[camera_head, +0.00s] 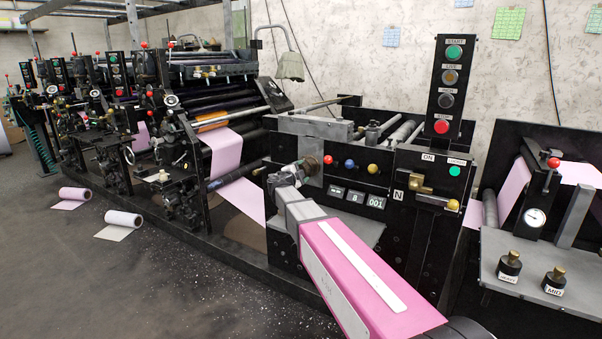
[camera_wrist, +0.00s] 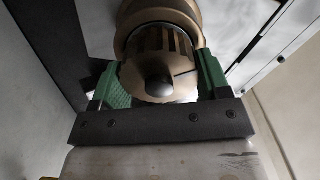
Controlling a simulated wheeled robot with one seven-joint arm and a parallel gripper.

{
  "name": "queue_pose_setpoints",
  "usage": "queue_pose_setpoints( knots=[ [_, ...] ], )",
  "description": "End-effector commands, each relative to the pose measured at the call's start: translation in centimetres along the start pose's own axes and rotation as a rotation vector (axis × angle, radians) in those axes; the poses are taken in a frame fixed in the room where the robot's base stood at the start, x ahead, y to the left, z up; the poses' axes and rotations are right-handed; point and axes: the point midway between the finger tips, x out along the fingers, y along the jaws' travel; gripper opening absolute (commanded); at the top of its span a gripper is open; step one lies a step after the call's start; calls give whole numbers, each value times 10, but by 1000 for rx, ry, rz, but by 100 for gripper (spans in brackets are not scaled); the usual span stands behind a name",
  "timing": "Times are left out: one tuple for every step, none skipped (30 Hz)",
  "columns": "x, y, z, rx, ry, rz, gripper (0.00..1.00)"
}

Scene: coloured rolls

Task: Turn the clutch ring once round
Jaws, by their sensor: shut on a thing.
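The clutch ring (camera_wrist: 165,45) is a bronze, slotted round part with a dark rounded hub in its middle, seen close up in the wrist view. My gripper (camera_wrist: 162,78) is shut on it, with one green pad on its left side and one on its right. In the head view, my gripper (camera_head: 292,172) reaches the front of the black machine panel at its left part. The ring shows there only as a small brownish shape (camera_head: 311,162), mostly hidden by my gripper. I cannot tell how far the ring is turned.
Red, blue and yellow knobs (camera_head: 350,165) sit just right of the ring on the panel. Below them are number plates (camera_head: 356,197). A brass lever (camera_head: 420,185) and a button column (camera_head: 446,88) stand further right. Pink web (camera_head: 240,198) runs at the left.

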Motion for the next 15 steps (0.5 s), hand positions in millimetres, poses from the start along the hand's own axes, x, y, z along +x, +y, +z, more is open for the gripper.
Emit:
queue_pose_setpoints(
  knots=[
    [-1, 1, 0, 19, -1, 2, 27],
    [-1, 1, 0, 29, -1, 3, 27],
    [-1, 1, 0, 43, -1, 4, 27],
    [-1, 1, 0, 51, -1, 4, 27],
    [-1, 1, 0, 59, -1, 5, 27],
    [-1, 1, -1, 71, -1, 5, 27],
    [-1, 1, 0, 78, -1, 6, 27],
    [-1, 1, 0, 84, -1, 6, 27],
    [-1, 1, -1, 92, -1, 7, 27],
    [-1, 1, -1, 97, -1, 7, 27],
    [-1, 1, -1, 103, -1, 7, 27],
    [-1, 1, -1, 108, -1, 7, 27],
    [-1, 1, -1, 112, -1, 7, 27],
    [-1, 1, -1, 115, -1, 8, 27],
    [-1, 1, -1, 118, -1, 8, 27]
  ],
)
